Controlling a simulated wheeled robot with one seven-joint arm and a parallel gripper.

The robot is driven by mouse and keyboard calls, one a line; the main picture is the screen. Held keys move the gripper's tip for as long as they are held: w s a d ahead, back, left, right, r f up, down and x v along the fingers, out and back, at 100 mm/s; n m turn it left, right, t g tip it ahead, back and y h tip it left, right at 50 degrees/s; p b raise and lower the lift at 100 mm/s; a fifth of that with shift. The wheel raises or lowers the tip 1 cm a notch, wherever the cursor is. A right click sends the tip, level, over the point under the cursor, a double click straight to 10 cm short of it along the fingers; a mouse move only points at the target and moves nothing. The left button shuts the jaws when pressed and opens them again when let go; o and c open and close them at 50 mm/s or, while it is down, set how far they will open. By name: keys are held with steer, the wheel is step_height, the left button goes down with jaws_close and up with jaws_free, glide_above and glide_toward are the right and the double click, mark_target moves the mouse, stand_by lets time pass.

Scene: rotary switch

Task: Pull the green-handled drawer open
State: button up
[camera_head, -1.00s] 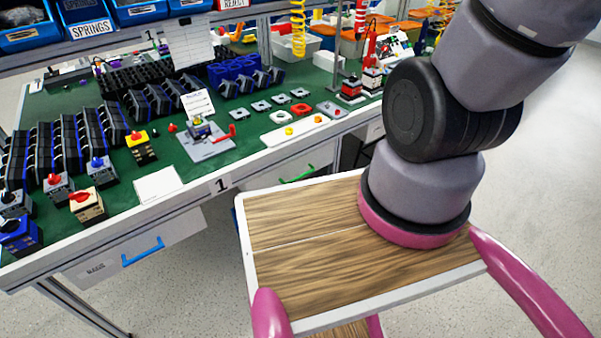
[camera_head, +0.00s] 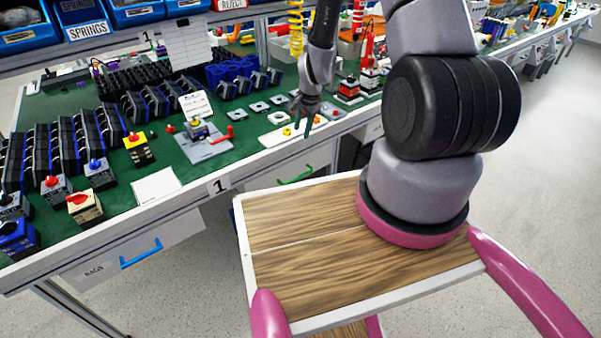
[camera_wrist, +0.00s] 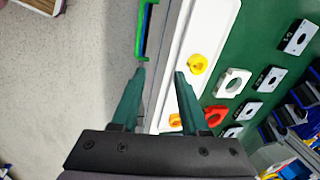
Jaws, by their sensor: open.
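The green handle (camera_head: 296,175) is on a drawer front under the bench's front edge, near the middle of the head view. The drawer looks shut, and part of its front is hidden behind my wooden top. The green handle also shows at the upper middle of the wrist view (camera_wrist: 140,30). My gripper (camera_head: 309,117) points down above the bench's front edge, higher than the handle and apart from it. In the wrist view my gripper (camera_wrist: 159,74) has its two fingers spread with nothing held between them.
A white tray (camera_head: 290,131) with yellow and red parts lies on the green bench top (camera_head: 135,188) below my gripper. Another drawer with a blue handle (camera_head: 141,254) is at the left. Red-and-black switch units (camera_head: 347,90) stand right of my gripper. Floor is clear in front.

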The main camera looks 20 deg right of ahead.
steer(key=m, duration=0.1)
glide_toward(300, 176)
steer(key=shift+g, duration=0.3)
steer(key=f, duration=0.2)
steer(key=w+f, duration=0.1)
steer(key=f, duration=0.2)
steer(key=w+f, duration=0.1)
steer(key=f, duration=0.1)
steer(key=shift+a+f, duration=0.3)
steer(key=shift+a, duration=0.1)
jaws_close()
stand_by(0.7)
